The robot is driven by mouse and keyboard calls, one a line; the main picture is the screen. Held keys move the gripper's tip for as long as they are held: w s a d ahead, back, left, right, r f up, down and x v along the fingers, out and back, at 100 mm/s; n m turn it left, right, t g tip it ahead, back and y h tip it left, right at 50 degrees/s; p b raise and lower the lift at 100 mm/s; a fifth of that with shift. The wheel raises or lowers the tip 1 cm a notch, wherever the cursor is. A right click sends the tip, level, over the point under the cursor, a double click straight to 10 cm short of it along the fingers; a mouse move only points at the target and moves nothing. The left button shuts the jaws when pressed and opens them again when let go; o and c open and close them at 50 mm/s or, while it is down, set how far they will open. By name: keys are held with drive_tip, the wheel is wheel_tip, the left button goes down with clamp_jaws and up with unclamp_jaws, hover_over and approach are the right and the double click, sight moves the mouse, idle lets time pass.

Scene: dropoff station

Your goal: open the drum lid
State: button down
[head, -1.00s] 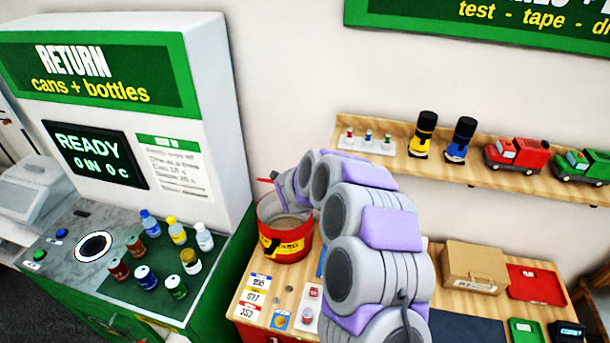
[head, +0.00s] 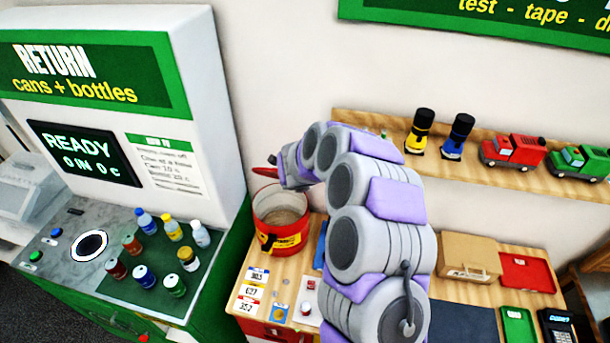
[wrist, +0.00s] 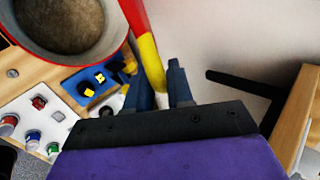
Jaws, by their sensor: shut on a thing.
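The red drum (head: 281,240) with a yellow label stands on the wooden counter. Its top is open and its greyish-brown inside shows; it also fills the upper left of the wrist view (wrist: 116,44). The raised red lid (head: 264,172) shows edge-on behind the drum's rim, partly hidden by my arm. In the wrist view the lid (wrist: 134,14) is a narrow red strip ending in a yellow tab (wrist: 151,66). My gripper (wrist: 160,82) is shut on this yellow tab, one finger on each side. In the head view my arm hides the grip.
The return machine (head: 95,75) stands left, with several cans and bottles on its green mat (head: 150,295). A wall shelf (head: 375,126) with flashlights and toy trucks is behind my arm. A cardboard box (head: 468,258) and red tray (head: 527,272) lie right on the counter.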

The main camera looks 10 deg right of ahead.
drive_tip(key=c, duration=1.1)
unclamp_jaws()
drive_tip(key=shift+w+d, duration=0.1)
drive_tip(key=shift+w, duration=0.05)
drive_tip(key=shift+c, duration=0.2)
drive_tip(key=shift+s+r, duration=0.1)
drive_tip(key=shift+s, duration=0.1)
drive_tip(key=b+v, duration=0.1)
drive_tip(key=v, duration=1.6)
